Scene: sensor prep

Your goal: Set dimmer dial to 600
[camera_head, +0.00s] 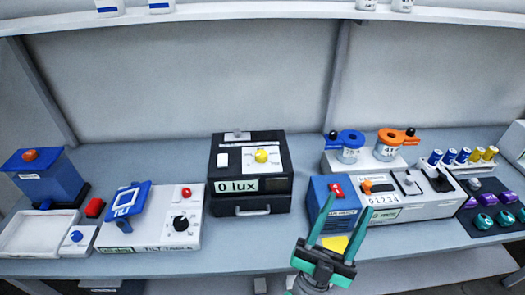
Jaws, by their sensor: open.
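A black box (275,196) stands at the back middle of the bench, with a display (237,186) reading "0 lux". On its top is a yellow dial (261,156) on a white scale plate (262,166); the scale marks are too small to read. My gripper (345,205) is open, with two teal fingers pointing up and away. It is to the right of and nearer than the black box, in front of a blue box, and apart from the dial.
A blue box (322,210) with a red switch and a white counter unit (408,197) stand right of the black box. A white tilt table unit (152,232) with a black knob stands left. The bench (245,235) in front of the black box is clear.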

